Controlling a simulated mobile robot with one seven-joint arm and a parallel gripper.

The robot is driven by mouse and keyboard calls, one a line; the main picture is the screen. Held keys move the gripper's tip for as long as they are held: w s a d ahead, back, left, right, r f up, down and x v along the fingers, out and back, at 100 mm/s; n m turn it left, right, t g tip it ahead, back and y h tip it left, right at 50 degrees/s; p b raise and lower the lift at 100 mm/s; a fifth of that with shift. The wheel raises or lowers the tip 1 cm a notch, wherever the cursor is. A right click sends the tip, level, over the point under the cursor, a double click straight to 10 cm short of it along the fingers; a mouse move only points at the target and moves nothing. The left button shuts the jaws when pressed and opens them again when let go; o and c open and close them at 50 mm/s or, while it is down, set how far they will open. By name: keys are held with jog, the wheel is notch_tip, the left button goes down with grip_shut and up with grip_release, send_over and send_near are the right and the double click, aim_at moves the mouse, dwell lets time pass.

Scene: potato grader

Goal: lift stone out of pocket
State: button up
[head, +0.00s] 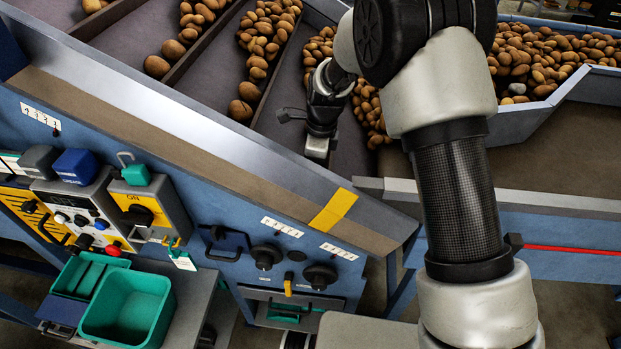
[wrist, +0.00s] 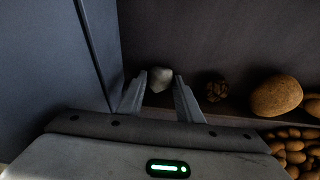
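A pale, whitish stone (wrist: 160,76) shows in the wrist view, low against a dark grey surface near a ledge. My gripper (wrist: 161,86) is open, with one finger on each side of the stone's near part. A narrow gap seems to show beside the stone; I cannot tell whether either finger touches it. In the head view my gripper (head: 318,148) points down over the grader's lanes, near the lower metal edge. The stone is hidden there behind the gripper and arm. The pocket's outline is not clear.
A dark, rough clod (wrist: 215,89) lies just right of the gripper, then a large potato (wrist: 276,96). A blue-grey wall (wrist: 70,55) stands close on the left. A green bin (head: 128,305) stands at lower left.

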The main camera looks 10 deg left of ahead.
jog(key=c, duration=0.3)
jog(key=shift+r, duration=0.15)
